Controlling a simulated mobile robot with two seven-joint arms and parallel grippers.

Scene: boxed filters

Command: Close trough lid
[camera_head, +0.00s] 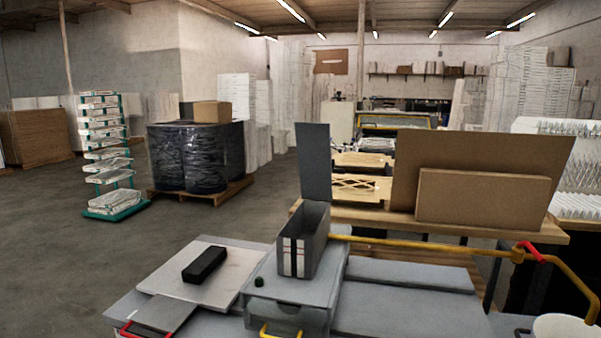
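A narrow grey trough (298,257) with dark and light vertical stripes on its front stands on a grey box-like stand (292,292). Its top is open. A tall dark grey panel (313,160), which looks like the trough's lid, stands upright at the trough's far end. Its lower edge meets the trough there, though the hinge itself cannot be made out. Neither of my grippers shows in the head view.
A black block (205,264) lies on a pale plate (186,280) left of the trough. A yellow rail (430,244) with a red part runs to the right behind the grey work surface (400,310). A cardboard box (482,198) stands on the wooden table behind.

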